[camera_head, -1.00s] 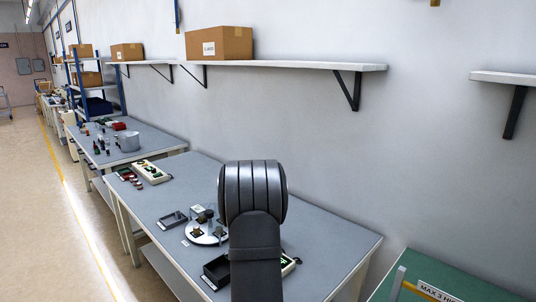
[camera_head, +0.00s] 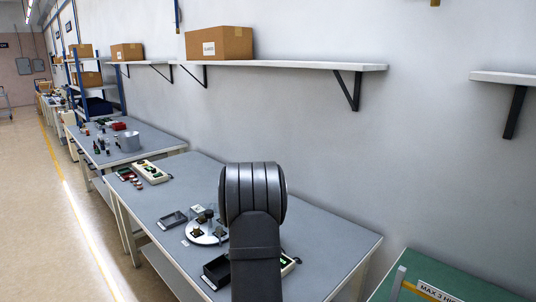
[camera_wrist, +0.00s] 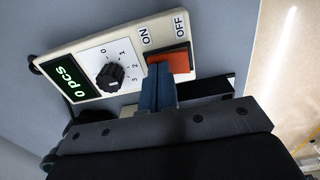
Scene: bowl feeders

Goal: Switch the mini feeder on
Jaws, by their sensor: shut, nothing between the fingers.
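In the wrist view a cream control panel (camera_wrist: 110,32) fills the upper middle. It has a green display (camera_wrist: 69,82) reading "0 PCS", a black knob (camera_wrist: 110,76) with a scale from 0 to 3, and an orange-red rocker switch (camera_wrist: 181,60) beside the words ON and OFF. My gripper (camera_wrist: 160,70) is shut and empty. Its blue fingertips are over the switch's left part, on the ON side. I cannot tell whether they press it or which way the rocker is tilted. In the head view my arm hides the gripper; part of a cream panel (camera_head: 289,264) shows beside it.
On the grey bench (camera_head: 310,225), a black bin (camera_head: 215,271), a round white plate with small parts (camera_head: 205,238) and a grey tray (camera_head: 173,219) stand left of my arm. Another cream panel (camera_head: 151,171) lies farther back. The bench's right part is clear.

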